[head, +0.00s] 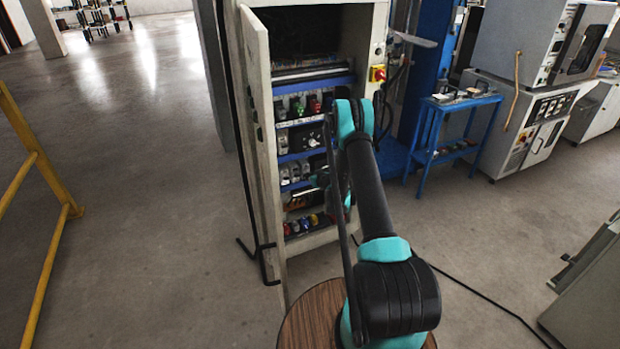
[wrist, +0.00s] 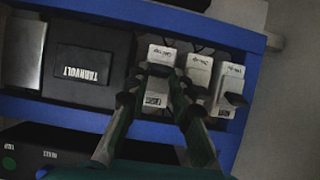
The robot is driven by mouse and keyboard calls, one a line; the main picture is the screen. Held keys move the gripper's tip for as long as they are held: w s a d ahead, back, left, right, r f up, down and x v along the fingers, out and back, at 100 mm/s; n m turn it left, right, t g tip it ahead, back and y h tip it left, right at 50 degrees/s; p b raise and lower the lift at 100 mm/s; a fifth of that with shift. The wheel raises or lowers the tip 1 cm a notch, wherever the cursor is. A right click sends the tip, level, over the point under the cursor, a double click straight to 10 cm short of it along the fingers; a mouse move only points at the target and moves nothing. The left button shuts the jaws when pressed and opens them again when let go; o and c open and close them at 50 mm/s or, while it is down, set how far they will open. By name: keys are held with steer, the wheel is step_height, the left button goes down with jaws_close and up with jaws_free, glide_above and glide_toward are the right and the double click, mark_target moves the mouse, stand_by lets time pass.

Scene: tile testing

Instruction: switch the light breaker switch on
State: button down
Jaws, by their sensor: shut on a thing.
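In the wrist view, several breakers with white labels sit side by side on a blue rail panel. The leftmost breaker (wrist: 155,100) lies between the two dark fingers of my gripper (wrist: 160,76), which are shut on its switch. The fingers hide most of the switch, so I cannot tell its position. The middle breaker (wrist: 198,68) and the right breaker (wrist: 232,76) stand just to the right. The labels are too small to read surely. In the head view my gripper (head: 321,179) reaches into the open cabinet, largely hidden by my arm.
The cabinet (head: 365,40) stands with its door (head: 263,140) open on the left, close to my arm. A black TARNVOLT unit (wrist: 85,75) is left of the breakers. A blue side table (head: 455,105) stands right of the cabinet. A yellow railing (head: 40,165) is far left.

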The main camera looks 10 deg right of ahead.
steer(key=g, duration=0.1)
steer(key=r+g+h, duration=0.1)
steer(key=g, duration=0.1)
steer(key=shift+w+a+r, duration=0.1)
steer(key=shift+w+r, duration=0.1)
steer(key=c, duration=1.3)
jaws_free()
steer(key=v, duration=1.2)
steer(key=shift+w+r, duration=0.1)
